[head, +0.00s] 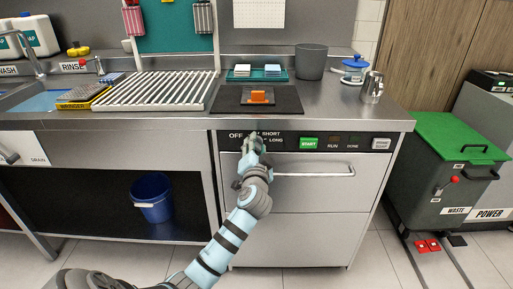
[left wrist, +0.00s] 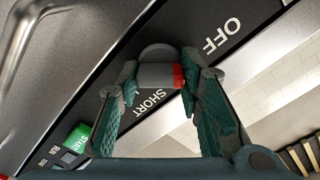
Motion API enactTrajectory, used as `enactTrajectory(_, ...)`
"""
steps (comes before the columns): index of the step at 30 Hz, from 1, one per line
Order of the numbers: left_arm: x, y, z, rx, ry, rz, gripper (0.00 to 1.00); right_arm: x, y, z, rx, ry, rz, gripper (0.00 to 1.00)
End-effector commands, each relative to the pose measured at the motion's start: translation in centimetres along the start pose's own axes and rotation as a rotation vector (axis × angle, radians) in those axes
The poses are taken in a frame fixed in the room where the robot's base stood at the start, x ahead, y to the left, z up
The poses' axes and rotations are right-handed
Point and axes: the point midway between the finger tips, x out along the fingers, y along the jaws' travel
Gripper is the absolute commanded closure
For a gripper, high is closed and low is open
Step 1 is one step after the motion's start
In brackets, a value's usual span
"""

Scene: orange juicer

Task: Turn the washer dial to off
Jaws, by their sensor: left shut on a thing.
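The washer dial (left wrist: 157,72) is a grey knob with a red mark on its right side in the left wrist view. It sits on the dark control panel (head: 355,142) between the printed words OFF (left wrist: 222,36) and SHORT (left wrist: 152,101). My left gripper (head: 253,139) is at the panel, with its green-padded fingers on either side of the dial and shut on it. In the head view the gripper hides the dial. LONG shows beside the gripper in the head view. My right gripper is not in view.
A green START button (head: 309,143) is right of the dial, and a door handle (head: 315,172) runs below. On the counter above lie a black mat (head: 228,100) and an orange block (head: 258,97). A green-lidded bin (head: 455,140) stands at the right.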

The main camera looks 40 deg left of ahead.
Motion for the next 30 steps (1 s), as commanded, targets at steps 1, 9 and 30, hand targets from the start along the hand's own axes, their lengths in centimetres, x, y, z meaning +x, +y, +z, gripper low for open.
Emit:
enactTrajectory(1, 0.0, 0.1, 0.1, -0.003, -0.003, 0.002, 0.95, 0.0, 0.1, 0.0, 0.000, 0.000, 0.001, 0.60)
enactTrajectory(9, 0.0, 0.1, 0.1, -0.002, -0.003, 0.003, 0.61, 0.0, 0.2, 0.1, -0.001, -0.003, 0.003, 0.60)
enactTrajectory(30, -6.3, 0.2, 0.1, -0.005, 0.000, 0.005, 0.47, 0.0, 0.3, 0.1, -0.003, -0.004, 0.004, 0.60)
